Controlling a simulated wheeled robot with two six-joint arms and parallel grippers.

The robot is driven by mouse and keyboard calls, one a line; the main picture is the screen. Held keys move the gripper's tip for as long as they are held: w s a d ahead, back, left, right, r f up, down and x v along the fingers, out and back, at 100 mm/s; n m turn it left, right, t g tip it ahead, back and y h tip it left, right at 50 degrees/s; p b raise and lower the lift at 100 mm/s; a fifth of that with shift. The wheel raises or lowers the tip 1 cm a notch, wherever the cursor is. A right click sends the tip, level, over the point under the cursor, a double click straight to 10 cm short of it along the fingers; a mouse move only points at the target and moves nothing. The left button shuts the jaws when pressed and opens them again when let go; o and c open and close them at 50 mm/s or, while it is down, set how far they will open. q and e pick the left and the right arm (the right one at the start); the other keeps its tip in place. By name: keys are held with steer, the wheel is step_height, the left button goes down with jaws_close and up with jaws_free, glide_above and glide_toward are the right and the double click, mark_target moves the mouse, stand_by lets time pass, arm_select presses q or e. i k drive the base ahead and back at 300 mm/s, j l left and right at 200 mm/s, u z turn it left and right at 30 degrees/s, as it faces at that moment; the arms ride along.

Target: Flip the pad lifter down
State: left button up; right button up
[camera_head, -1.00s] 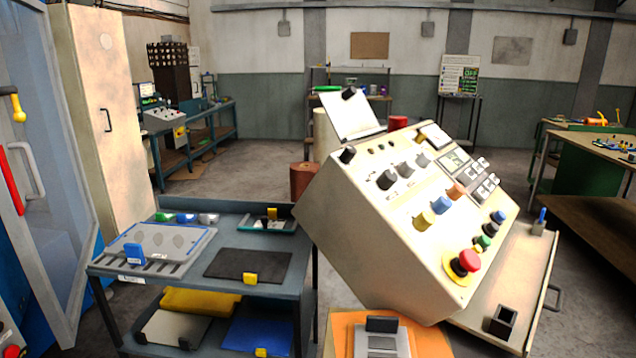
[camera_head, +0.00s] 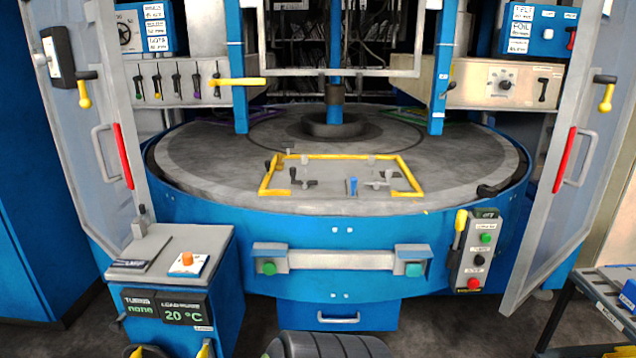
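No part is plainly marked as the pad lifter, and I cannot tell which one it is. A left-hand lever panel (camera_head: 178,87) carries a row of small upright levers and one yellow-handled lever (camera_head: 238,82) that sticks out level to the right. A yellow frame (camera_head: 268,178) lies on the round grey table (camera_head: 220,190), with dark-handled clamps (camera_head: 298,178) and a small blue tab (camera_head: 352,185). A control box (camera_head: 475,255) at the front right has a yellow-handled lever (camera_head: 461,230) standing upright.
Glass doors with red-gripped handles stand open at left (camera_head: 85,125) and right (camera_head: 570,150). A blue pedestal (camera_head: 220,260) with a display stands at front left. A cart (camera_head: 590,315) is at the lower right. Yellow bits at the bottom left edge are cut off.

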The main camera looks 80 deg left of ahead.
mark_target(352, 180)
steer(key=u, duration=2.55)
steer(key=i+l, duration=0.35)
steer(key=i, duration=0.2)
steer(key=i+l, duration=0.4)
steer(key=i, duration=0.15)
steer(key=i+l+u, duration=0.15)
steer(key=u, duration=1.15)
steer(key=i+l, duration=0.05)
